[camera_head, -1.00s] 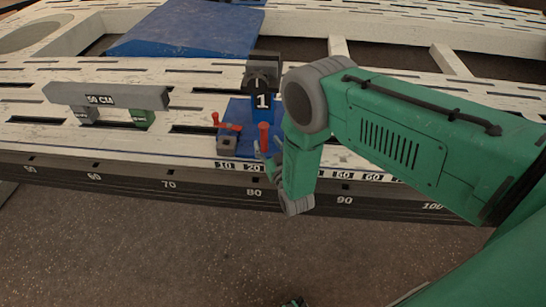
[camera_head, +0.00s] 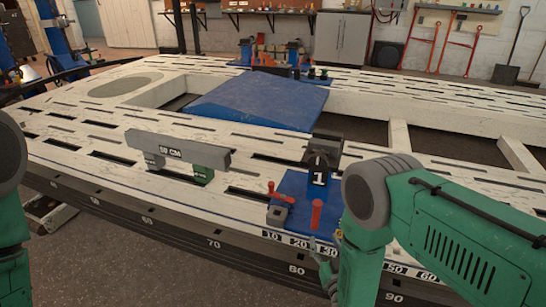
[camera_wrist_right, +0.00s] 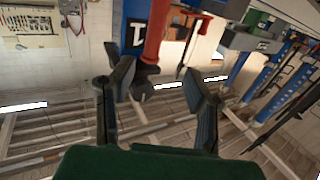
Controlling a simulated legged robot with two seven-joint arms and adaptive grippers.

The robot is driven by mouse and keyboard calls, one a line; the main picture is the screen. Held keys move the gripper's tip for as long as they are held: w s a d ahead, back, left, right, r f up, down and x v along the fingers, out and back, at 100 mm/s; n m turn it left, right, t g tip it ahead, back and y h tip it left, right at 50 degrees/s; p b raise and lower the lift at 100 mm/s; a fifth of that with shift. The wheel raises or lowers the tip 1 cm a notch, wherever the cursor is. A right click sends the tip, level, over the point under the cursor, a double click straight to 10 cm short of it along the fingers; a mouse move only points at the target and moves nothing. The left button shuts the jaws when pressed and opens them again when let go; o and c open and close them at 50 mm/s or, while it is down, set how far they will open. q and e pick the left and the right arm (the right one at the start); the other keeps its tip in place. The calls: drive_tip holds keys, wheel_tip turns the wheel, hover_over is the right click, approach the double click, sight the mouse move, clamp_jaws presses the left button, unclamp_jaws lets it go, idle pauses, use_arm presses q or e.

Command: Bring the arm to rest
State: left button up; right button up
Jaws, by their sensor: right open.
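My right arm (camera_head: 440,235) comes in from the right, green with a grey joint, bent down over the near edge of the white slotted bench (camera_head: 80,170). My right gripper (camera_head: 327,268) is low at that edge, beside the blue clamp station (camera_head: 292,190) marked 1, partly hidden by my arm. In the right wrist view its dark fingers (camera_wrist_right: 160,88) are apart with nothing held. A red handle (camera_wrist_right: 157,32) and a blue piece (camera_wrist_right: 133,28) lie just beyond them; I cannot tell if they touch. My left arm (camera_head: 12,210) shows at the left edge, its gripper out of frame.
A grey 50 CM gauge bar (camera_head: 178,150) stands on the bench left of the clamp station. A blue ramp-shaped panel (camera_head: 255,100) lies farther back. Cabinets (camera_head: 340,37) and wall tools are behind. Dark floor (camera_head: 130,270) is free in front.

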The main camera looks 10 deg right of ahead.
drive_tip(key=s+d+f+n+g+y, duration=0.1)
drive_tip(key=s+f+g, duration=0.2)
drive_tip(key=s+g, duration=0.55)
drive_tip(key=s+d+f+g, duration=0.2)
drive_tip(key=s+f+g, duration=0.15)
drive_tip(key=s, duration=1.05)
drive_tip(key=s+r+g, duration=0.4)
drive_tip(key=s+g, duration=0.1)
drive_tip(key=s, duration=0.6)
wheel_tip(320, 180, up, 12)
drive_tip(key=p, duration=1.2)
drive_tip(key=shift+w+p, duration=0.15)
drive_tip(key=shift+p, duration=0.15)
